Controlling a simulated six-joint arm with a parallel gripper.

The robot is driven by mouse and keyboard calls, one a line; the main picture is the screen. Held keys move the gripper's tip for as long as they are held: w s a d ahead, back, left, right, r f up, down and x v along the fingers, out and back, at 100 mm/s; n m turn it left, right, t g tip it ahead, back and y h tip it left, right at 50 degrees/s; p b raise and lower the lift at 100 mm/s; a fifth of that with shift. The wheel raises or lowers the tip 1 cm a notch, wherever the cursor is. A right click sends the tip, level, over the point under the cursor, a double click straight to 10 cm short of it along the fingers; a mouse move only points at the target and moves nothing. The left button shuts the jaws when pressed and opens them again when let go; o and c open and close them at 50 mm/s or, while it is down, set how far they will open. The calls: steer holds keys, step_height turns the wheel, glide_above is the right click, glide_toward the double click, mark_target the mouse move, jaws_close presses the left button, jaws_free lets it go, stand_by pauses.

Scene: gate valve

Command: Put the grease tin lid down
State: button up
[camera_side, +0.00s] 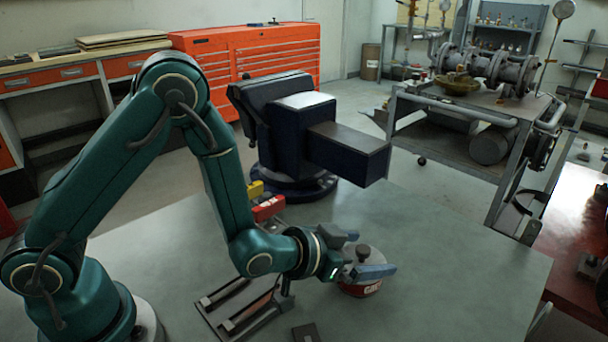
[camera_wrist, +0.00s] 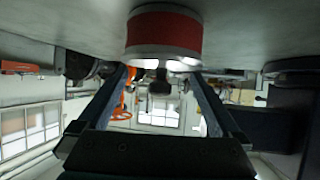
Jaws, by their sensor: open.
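The red grease tin (camera_side: 360,289) stands upright on the bench, partly behind my gripper in the side view. Its grey lid (camera_side: 350,270) appears to rest on the tin's top, with a dark knob (camera_side: 363,251) standing up from it. My gripper (camera_side: 374,254) is open, with one blue-grey finger on each side of the knob. In the wrist view, which looks upside down, the tin's red band (camera_wrist: 164,33) is at the top. The knob (camera_wrist: 159,85) hangs between the spread fingers (camera_wrist: 160,74), with gaps on both sides. The lid's seating is partly hidden.
A slotted metal rack (camera_side: 240,308) and a small dark block (camera_side: 306,333) lie left of the tin. Red and yellow blocks (camera_side: 267,207) sit behind, near the large dark vise (camera_side: 300,140). The bench (camera_side: 460,265) is clear right of the tin.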

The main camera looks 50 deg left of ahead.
steer(key=shift+w, duration=0.15)
steer(key=c, duration=1.2)
steer(key=shift+f, duration=0.1)
jaws_close()
steer(key=shift+f, duration=0.1)
steer(key=shift+a, duration=0.1)
